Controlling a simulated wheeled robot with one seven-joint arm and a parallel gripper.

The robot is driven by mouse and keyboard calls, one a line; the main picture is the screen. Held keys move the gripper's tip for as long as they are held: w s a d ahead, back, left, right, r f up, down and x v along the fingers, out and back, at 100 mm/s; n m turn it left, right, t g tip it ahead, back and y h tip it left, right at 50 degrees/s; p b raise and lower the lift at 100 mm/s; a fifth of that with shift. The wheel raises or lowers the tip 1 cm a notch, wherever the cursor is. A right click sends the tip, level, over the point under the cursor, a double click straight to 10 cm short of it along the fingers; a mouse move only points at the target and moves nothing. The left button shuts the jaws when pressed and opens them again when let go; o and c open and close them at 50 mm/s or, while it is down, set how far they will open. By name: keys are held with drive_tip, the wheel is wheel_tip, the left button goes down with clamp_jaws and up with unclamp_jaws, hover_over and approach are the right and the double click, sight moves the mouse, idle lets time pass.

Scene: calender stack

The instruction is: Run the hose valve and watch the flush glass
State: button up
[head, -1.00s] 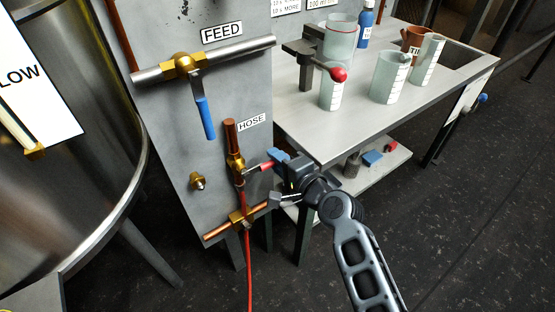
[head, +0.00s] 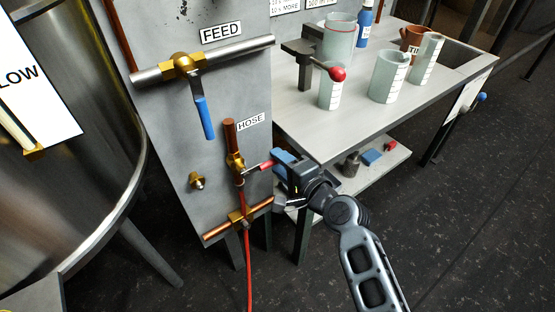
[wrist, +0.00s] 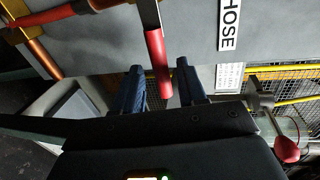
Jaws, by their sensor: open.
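The hose valve (head: 235,163) is a brass body on the grey panel beside the HOSE label. Its lever, with a red grip (head: 266,166), points right, across the upright pipe. My gripper (head: 279,171) is at the lever's end, to the right of the valve. In the wrist view the red grip (wrist: 157,65) reaches between the two dark-blue fingers of my gripper (wrist: 162,78). The jaws are open, with a gap visible beside the grip. Several clear glass vessels stand on the bench, one of them a beaker (head: 388,77); I cannot tell which is the flush glass.
The FEED valve's blue lever (head: 203,117) hangs down above. A red hose (head: 248,265) runs down to the floor. The bench (head: 350,125) stands right of the panel, with a red-ball lever (head: 337,74) near its edge. A steel tank (head: 85,145) is at left. Dark floor is clear at lower right.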

drive_tip(key=v, duration=0.6)
drive_tip(key=shift+d, duration=0.1)
idle(0.3)
drive_tip(key=s+d+n+h+p, duration=0.25)
drive_tip(key=s+d, duration=0.35)
drive_tip(key=s, duration=0.5)
drive_tip(key=s+d+n+h+p, duration=0.1)
drive_tip(key=s+d+h+p, duration=0.3)
drive_tip(key=s, duration=0.7)
drive_tip(key=s+d+r+n+t+h+p, duration=0.1)
drive_tip(key=s+d+r+n, duration=0.2)
drive_tip(key=s+r, duration=0.6)
drive_tip(key=s+d+r+n+h+p, duration=0.1)
drive_tip(key=s+d+r+n+p, duration=0.1)
drive_tip(key=s+r+n, duration=0.3)
drive_tip(key=s+d+r, duration=0.1)
drive_tip(key=s+r, duration=0.3)
drive_tip(key=s, duration=0.2)
drive_tip(key=shift+s+r+t, duration=0.2)
drive_tip(key=shift+s+t, duration=0.05)
drive_tip(key=shift+t, duration=0.15)
drive_tip(key=shift+a, duration=0.1)
